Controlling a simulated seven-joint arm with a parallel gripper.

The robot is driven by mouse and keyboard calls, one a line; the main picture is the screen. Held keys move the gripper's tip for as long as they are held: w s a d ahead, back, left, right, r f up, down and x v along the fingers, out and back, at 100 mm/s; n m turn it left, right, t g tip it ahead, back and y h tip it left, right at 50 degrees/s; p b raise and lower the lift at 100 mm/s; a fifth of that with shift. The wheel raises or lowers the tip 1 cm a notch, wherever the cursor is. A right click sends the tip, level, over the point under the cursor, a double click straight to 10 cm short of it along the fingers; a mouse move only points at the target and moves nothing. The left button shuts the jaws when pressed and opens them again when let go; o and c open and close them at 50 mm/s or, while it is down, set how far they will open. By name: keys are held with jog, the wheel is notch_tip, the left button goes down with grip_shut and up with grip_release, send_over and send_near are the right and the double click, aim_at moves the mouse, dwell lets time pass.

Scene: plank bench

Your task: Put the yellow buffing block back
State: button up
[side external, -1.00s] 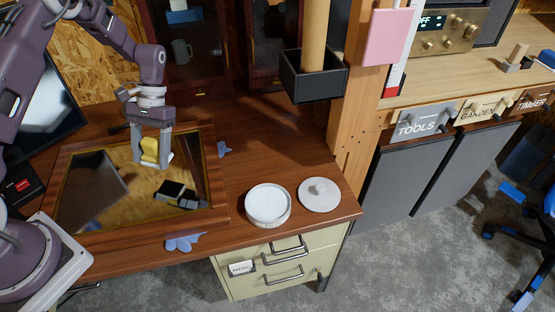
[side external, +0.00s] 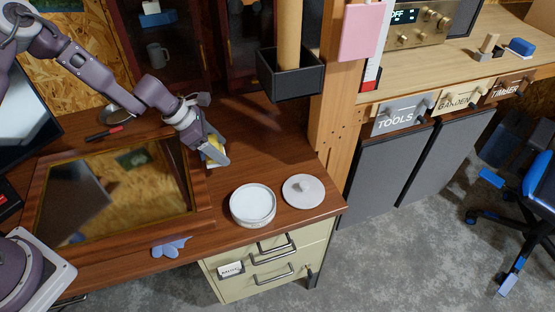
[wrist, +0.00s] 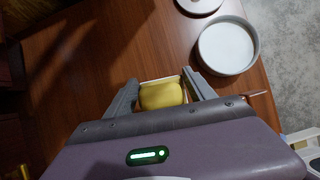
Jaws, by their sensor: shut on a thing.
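The yellow buffing block (side external: 215,150) is held in my gripper (side external: 219,160) over the brown desk, just right of the framed glossy panel. The fingers partly cover it in the side view. In the wrist view the yellow block (wrist: 162,95) sits between the two grey fingers of my gripper (wrist: 160,82), with a pale edge showing around it. A round white open container (side external: 253,204) stands on the desk to the right of and nearer than my gripper. Its knobbed round lid (side external: 303,190) lies flat beside it. I cannot tell whether the block touches the desk.
The framed glossy panel (side external: 205,215) lies on the desk at left. A blue leaf-shaped piece (side external: 170,248) is at the front edge. A dark box (side external: 291,82) hangs on the wooden post. Desk behind the container is clear.

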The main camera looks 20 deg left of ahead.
jog(key=shift+n, duration=0.4)
jog(key=w+d, duration=1.2)
jog(key=f, duration=0.7)
jog(key=shift+w+d+f, duration=0.1)
jog(key=shift+w+d, duration=0.25)
jog(key=shift+d, duration=0.05)
jog(key=o, duration=1.5)
jog(key=shift+c, duration=0.2)
